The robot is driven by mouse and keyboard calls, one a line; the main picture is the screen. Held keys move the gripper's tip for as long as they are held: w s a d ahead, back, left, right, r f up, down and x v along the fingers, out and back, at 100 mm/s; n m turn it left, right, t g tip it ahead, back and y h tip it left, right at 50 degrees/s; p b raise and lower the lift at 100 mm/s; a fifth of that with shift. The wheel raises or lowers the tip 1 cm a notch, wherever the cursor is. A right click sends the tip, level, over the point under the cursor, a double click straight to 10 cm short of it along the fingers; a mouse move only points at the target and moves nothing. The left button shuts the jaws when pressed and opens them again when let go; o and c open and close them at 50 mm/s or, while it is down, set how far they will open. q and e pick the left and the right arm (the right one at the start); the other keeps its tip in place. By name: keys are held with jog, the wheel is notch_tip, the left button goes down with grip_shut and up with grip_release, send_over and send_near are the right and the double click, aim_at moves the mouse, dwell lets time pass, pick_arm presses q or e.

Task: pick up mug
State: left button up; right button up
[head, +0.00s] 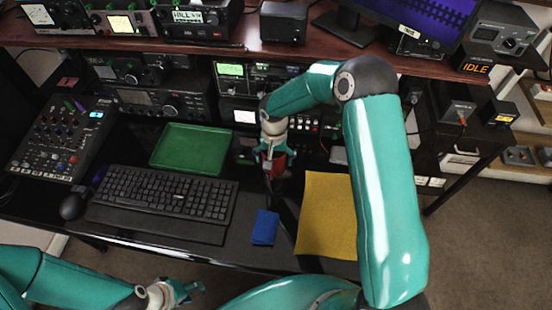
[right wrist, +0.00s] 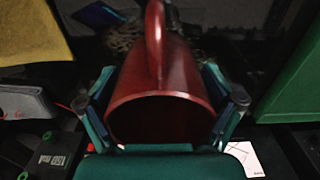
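The dark red mug (head: 277,167) is right below my right gripper (head: 272,150) in the head view, near the middle of the desk. In the right wrist view, the mug (right wrist: 158,88) fills the centre, with its open rim toward the camera and its handle at the top. The two fingers of my right gripper (right wrist: 160,98) stand on either side of the mug, very close to its walls. I cannot tell whether they press on it, and its base is hidden. My left gripper (head: 182,292) is empty and looks open, low at the front left.
A green tray (head: 188,148), black keyboard (head: 165,192) and mouse (head: 73,204) lie left of the mug. A blue cloth (head: 265,227) and yellow cloth (head: 327,216) lie nearer the front edge. Radio equipment (head: 250,78) and a raised shelf (head: 150,43) stand close behind.

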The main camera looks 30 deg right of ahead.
jog(key=shift+s+f, duration=0.1)
jog(key=shift+f, duration=0.05)
jog(key=c, duration=0.5)
jog(key=shift+s+a, duration=0.1)
